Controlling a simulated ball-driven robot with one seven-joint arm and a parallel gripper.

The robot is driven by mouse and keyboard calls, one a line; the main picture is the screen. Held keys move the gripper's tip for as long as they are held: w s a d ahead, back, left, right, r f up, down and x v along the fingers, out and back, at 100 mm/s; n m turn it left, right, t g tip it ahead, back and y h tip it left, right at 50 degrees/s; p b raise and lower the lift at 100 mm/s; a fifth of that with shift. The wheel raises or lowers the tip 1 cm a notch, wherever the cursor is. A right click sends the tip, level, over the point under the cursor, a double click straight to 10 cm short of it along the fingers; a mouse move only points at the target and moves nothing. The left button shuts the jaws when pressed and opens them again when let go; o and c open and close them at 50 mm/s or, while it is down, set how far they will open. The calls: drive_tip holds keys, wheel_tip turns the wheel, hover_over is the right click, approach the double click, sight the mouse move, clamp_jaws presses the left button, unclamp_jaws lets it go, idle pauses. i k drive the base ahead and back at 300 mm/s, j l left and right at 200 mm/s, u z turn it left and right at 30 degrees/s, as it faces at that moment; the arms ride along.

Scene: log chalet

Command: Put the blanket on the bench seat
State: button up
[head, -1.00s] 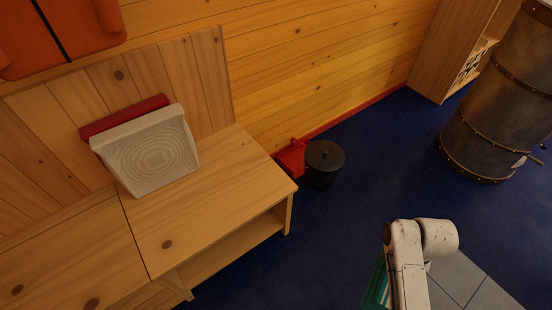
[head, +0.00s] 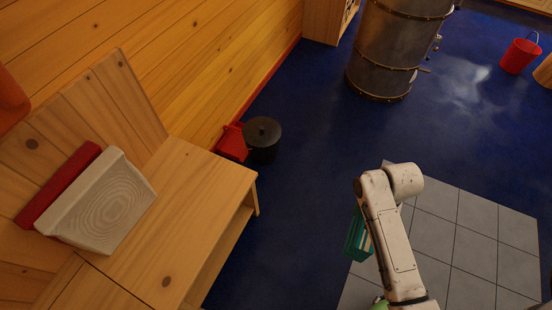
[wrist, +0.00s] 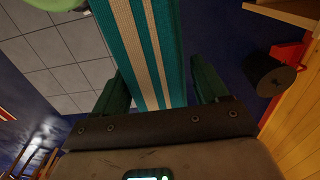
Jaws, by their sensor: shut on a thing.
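The blanket (wrist: 150,45) is teal with cream stripes. In the wrist view my gripper (wrist: 165,90) is shut on it, with one dark green finger on each side. In the head view the blanket (head: 356,236) shows partly behind my arm, held above the floor. The wooden bench seat (head: 185,225) is at the left in the head view, apart from the blanket. The fingers are hidden by my arm in the head view.
A black lidded bin (head: 263,138) and a red container (head: 232,143) stand by the wall beyond the bench's end. A large metal stove (head: 395,50) stands further back. A red bucket (head: 520,54) is at the far right. Blue floor (head: 310,180) lies open between bench and arm.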

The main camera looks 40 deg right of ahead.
sight(196, 212)
drive_tip(key=i+j, duration=0.35)
drive_tip(key=j, duration=0.15)
drive_tip(key=i+j, duration=0.4)
drive_tip(key=j, duration=0.15)
drive_tip(key=i+j, duration=0.35)
drive_tip(key=j, duration=0.15)
